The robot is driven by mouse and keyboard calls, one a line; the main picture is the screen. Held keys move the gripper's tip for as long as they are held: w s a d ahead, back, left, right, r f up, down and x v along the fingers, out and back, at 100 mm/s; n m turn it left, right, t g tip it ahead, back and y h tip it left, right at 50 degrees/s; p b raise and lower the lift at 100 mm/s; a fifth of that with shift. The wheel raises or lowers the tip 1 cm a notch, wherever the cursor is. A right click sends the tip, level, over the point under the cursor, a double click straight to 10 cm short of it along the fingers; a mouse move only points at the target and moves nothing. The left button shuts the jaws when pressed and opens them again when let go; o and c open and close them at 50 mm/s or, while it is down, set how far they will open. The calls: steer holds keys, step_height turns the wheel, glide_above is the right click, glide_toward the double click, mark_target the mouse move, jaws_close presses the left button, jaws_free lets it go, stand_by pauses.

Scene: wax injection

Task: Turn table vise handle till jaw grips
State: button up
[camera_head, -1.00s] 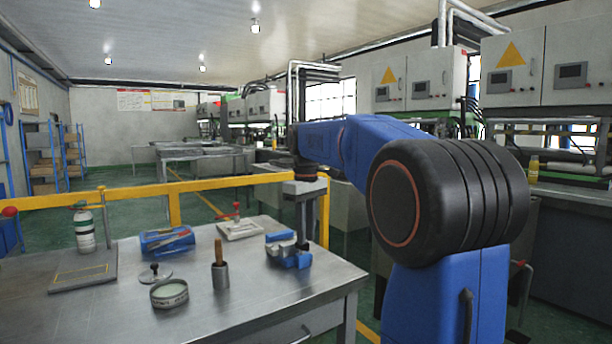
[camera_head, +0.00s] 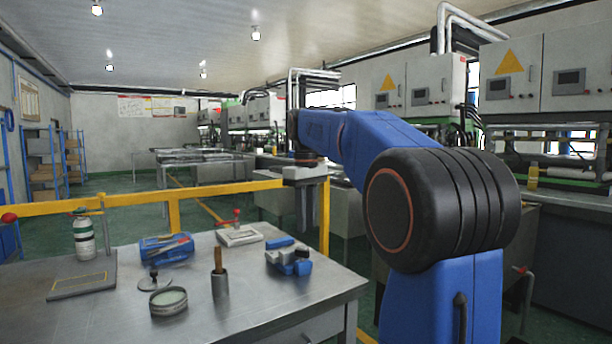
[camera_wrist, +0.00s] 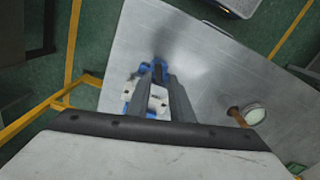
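The table vise (camera_head: 290,256), blue and grey, stands near the back right corner of the steel table (camera_head: 245,305). In the wrist view the vise (camera_wrist: 157,103) lies below my gripper, partly hidden by the fingers. Its handle cannot be made out clearly, and I cannot tell whether the jaw grips anything. My gripper (camera_head: 308,228) points down, slightly right of and beyond the vise in the head view. In the wrist view my gripper (camera_wrist: 154,72) shows a narrow gap between its fingers, with nothing held. It appears apart from the vise.
A metal cup with a brown-handled tool (camera_head: 220,285), a round tin (camera_head: 168,302), a blue tool tray (camera_head: 166,250), a spray bottle (camera_head: 84,240) and a flat plate (camera_head: 82,284) are on the table. A yellow rail (camera_head: 140,197) runs behind it. The table's front right is clear.

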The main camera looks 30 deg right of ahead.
step_height(320, 180, up, 12)
stand_by(1.8)
stand_by(0.6)
steer(key=s+a+f+m+t, duration=0.1)
steer(key=s+a+f, duration=0.3)
steer(key=s+f, duration=0.5)
steer(key=s+a+f+m+t, duration=0.1)
steer(key=s+a+f, duration=0.4)
steer(key=s+f, duration=0.5)
steer(key=s+a+f+m+t, duration=0.1)
steer(key=s+a+f, duration=0.4)
steer(key=s+f, duration=0.5)
step_height(320, 180, down, 9)
steer(key=shift+s+a+r+t, duration=0.15)
steer(key=shift+s+a+t, duration=0.1)
steer(key=shift+t, duration=0.65)
